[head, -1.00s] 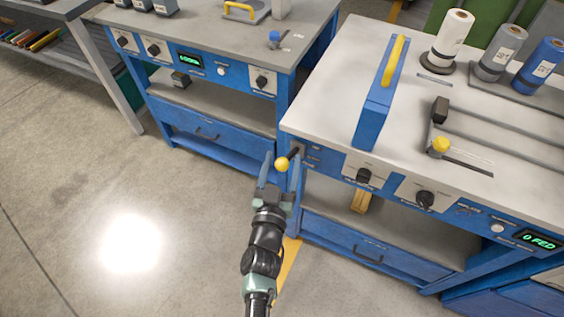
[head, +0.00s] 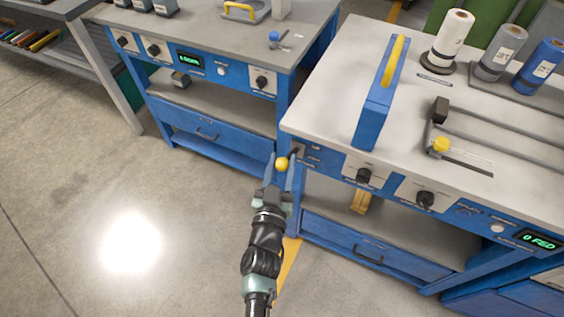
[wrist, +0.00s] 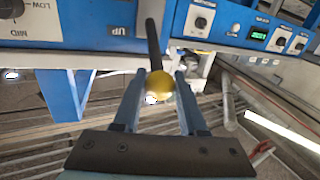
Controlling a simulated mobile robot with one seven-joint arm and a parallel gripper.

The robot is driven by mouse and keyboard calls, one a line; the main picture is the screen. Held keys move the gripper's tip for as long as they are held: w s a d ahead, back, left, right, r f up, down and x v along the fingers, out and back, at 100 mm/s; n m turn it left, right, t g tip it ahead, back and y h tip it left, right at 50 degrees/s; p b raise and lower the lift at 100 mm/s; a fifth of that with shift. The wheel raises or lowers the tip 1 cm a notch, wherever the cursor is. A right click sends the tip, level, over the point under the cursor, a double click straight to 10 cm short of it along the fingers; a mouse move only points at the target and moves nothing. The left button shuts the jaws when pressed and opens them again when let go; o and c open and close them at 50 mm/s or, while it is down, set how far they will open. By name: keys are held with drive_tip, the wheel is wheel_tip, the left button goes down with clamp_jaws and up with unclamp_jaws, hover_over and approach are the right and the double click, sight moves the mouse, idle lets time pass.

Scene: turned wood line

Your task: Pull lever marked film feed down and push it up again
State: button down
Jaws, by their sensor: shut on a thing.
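The lever is a black rod (wrist: 154,42) ending in a yellow ball knob (head: 282,164). It sticks out from the left end of the blue front panel of the near workbench. My gripper (head: 281,168) is shut on the knob, with one finger on each side. In the wrist view the knob (wrist: 160,86) sits between the two fingertips. A plate reading "UP" (wrist: 120,31) is beside the rod there. No label reading film feed is legible.
The near workbench top (head: 330,95) carries a blue block with a yellow handle (head: 378,105) and several rolls. A display (head: 540,241) glows green on its panel. A second blue workbench (head: 205,140) stands left and behind. The floor (head: 90,200) to the left is clear.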

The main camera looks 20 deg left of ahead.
drive_tip(key=shift+f, duration=0.15)
idle(0.6)
drive_tip(key=f+b, duration=0.1)
drive_tip(key=b, duration=0.2)
drive_tip(key=shift+s+f+t, duration=0.1)
drive_tip(key=shift+s+t, duration=0.1)
drive_tip(key=shift+t, duration=0.1)
wheel_tip(320, 180, down, 11)
drive_tip(key=n+t+y+b, duration=0.5)
drive_tip(key=t+y+b, duration=0.1)
drive_tip(key=b, duration=3.3)
drive_tip(key=shift+w+n+t+b, duration=0.3)
drive_tip(key=shift+n+t+b, duration=0.1)
drive_tip(key=shift+t, duration=0.5)
drive_tip(key=c, duration=0.6)
unclamp_jaws()
drive_tip(key=shift+o, duration=0.7)
drive_tip(key=shift+r, duration=0.2)
